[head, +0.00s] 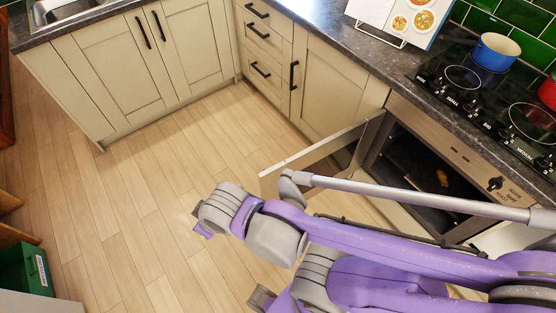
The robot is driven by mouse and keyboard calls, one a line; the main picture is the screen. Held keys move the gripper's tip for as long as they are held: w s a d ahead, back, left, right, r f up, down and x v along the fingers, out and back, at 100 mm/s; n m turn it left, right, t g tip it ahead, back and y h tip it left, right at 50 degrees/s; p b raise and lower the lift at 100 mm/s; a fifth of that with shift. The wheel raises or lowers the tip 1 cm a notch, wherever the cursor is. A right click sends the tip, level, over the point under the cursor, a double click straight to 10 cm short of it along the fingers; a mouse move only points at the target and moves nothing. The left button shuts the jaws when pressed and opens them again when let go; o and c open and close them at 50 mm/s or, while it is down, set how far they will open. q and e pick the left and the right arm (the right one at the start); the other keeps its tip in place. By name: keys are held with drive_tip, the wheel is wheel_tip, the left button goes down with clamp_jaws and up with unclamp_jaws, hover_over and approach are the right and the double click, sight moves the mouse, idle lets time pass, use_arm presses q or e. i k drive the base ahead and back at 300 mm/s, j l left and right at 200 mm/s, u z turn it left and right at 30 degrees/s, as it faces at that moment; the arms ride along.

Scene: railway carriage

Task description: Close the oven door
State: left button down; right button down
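The oven (425,165) is set into the counter front at the right, under the hob. Its dark inside shows, with a small brown item on a shelf. The oven door (300,157) stands open, out into the room to the left of the opening. Its pale edge shows; my purple arm hides its lower part. That arm comes in from the right and crosses in front of the oven. Its grey end, my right gripper (203,226), is left of the door and looks apart from it. Its fingers are not clear.
A blue pan (494,51) and a red pot (547,92) stand on the hob (465,88). A recipe book (400,20) is on the counter. Cream cabinets (125,70) line the back. A green crate (25,268) is at the left. The wooden floor (150,210) between is clear.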

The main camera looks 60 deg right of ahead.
sight(339, 155)
drive_tip(key=i+z, duration=0.4)
drive_tip(key=i+j+z, duration=0.1)
drive_tip(key=i+z, duration=0.25)
drive_tip(key=i+j+z, duration=0.2)
drive_tip(key=z, duration=0.2)
drive_tip(key=i+z, duration=0.2)
drive_tip(key=z, duration=0.2)
drive_tip(key=i+z, duration=0.15)
drive_tip(key=z, duration=0.25)
drive_tip(key=i+j+z, duration=0.15)
drive_tip(key=z, duration=0.25)
drive_tip(key=i+j+z, duration=0.15)
drive_tip(key=z, duration=0.25)
drive_tip(key=i+z, duration=0.1)
drive_tip(key=z, duration=0.3)
drive_tip(key=i+j+z, duration=0.15)
drive_tip(key=z, duration=0.2)
drive_tip(key=i+j+z, duration=0.1)
drive_tip(key=z, duration=0.3)
drive_tip(key=i+j+z, duration=0.1)
drive_tip(key=z, duration=0.3)
drive_tip(key=i+j+z, duration=0.15)
drive_tip(key=z, duration=0.15)
drive_tip(key=i+j+z, duration=0.1)
drive_tip(key=j+z, duration=0.2)
drive_tip(key=k+j+z, duration=0.25)
drive_tip(key=k, duration=0.25)
